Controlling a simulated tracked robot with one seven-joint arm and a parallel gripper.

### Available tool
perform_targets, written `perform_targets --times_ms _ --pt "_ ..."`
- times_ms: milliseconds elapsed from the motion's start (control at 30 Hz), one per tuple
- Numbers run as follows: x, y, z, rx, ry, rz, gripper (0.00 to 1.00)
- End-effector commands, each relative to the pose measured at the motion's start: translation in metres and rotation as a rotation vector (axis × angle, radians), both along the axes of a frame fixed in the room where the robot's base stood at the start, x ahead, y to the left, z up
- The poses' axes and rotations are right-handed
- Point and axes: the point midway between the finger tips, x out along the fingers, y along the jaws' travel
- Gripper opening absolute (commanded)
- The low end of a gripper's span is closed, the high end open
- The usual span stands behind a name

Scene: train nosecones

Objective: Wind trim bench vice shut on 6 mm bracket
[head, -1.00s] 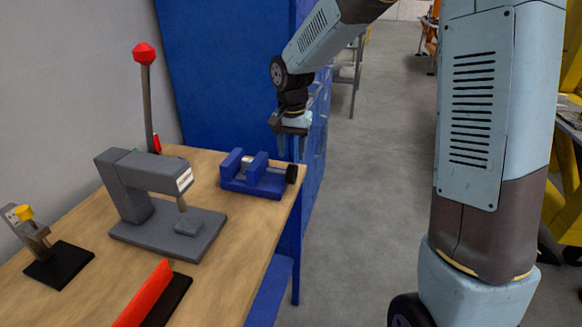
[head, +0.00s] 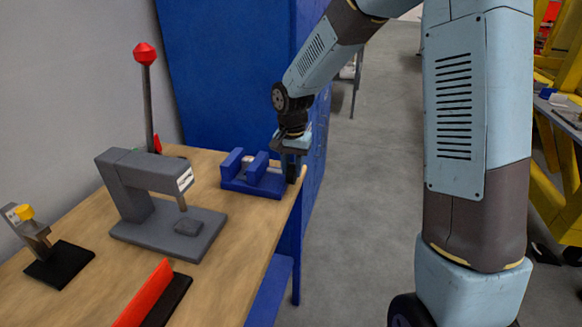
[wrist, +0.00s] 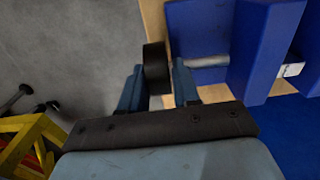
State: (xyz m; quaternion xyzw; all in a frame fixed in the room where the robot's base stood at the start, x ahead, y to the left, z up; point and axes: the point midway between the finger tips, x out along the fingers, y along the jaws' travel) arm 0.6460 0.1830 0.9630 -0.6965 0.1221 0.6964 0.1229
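The blue bench vice (head: 236,182) sits near the right edge of the wooden bench, its two upright blue jaws apart. A small pale piece (head: 248,163) shows between the jaws; I cannot make out its shape, and it also shows in the wrist view (wrist: 291,69). The vice's round black knob (wrist: 155,68) is at its right end, largely hidden by my gripper in the head view. My gripper (wrist: 159,78) points down there (head: 293,170), one finger on each side of the knob. The fingers look closed on it, with little or no gap.
A small black-based fixture (head: 58,262) and a red upright piece (head: 146,290) are on the near bench (head: 85,225). A blue cabinet (head: 225,70) stands behind. Open floor lies right.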

Motion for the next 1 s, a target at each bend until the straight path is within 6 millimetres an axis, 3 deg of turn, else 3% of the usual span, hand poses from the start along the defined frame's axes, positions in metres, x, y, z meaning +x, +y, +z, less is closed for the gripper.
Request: perform_targets --times_ms 300,667,1000 --pt "0.0003 0.0001 0.0003 0.001 -0.001 0.0 0.0" --pt "0.0025 0.0015 0.0008 0.02 0.045 0.0 0.0" --pt "0.0095 -0.0013 -0.0014 0.102 0.272 -0.002 0.0"
